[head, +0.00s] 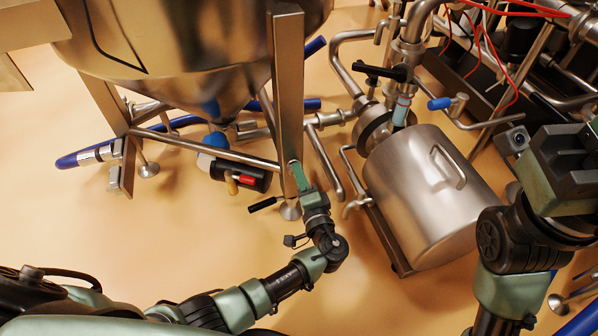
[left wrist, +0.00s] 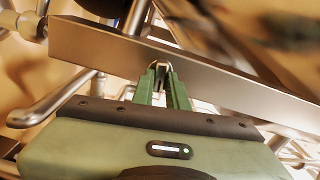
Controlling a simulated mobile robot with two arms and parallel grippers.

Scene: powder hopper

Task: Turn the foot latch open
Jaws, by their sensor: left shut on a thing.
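My left gripper (head: 298,176) reaches up from below to the lower part of the hopper's front leg (head: 287,85). In the left wrist view its two green fingers (left wrist: 161,82) are closed on a small bent metal loop at the leg's edge, which I take as the foot latch (left wrist: 161,65). The leg (left wrist: 215,75) crosses behind the fingertips. In the head view the latch itself is hidden by the fingers and leg. A round foot (head: 290,211) stands under the leg. My right gripper (head: 568,165) is at the right edge, away from the leg; its fingertips do not show.
The steel hopper (head: 190,45) hangs above. A black lever (head: 264,203) sticks out left of the leg's foot. A steel motor housing (head: 425,195) stands to the right, with pipes and a black-handled valve (head: 385,72) behind.

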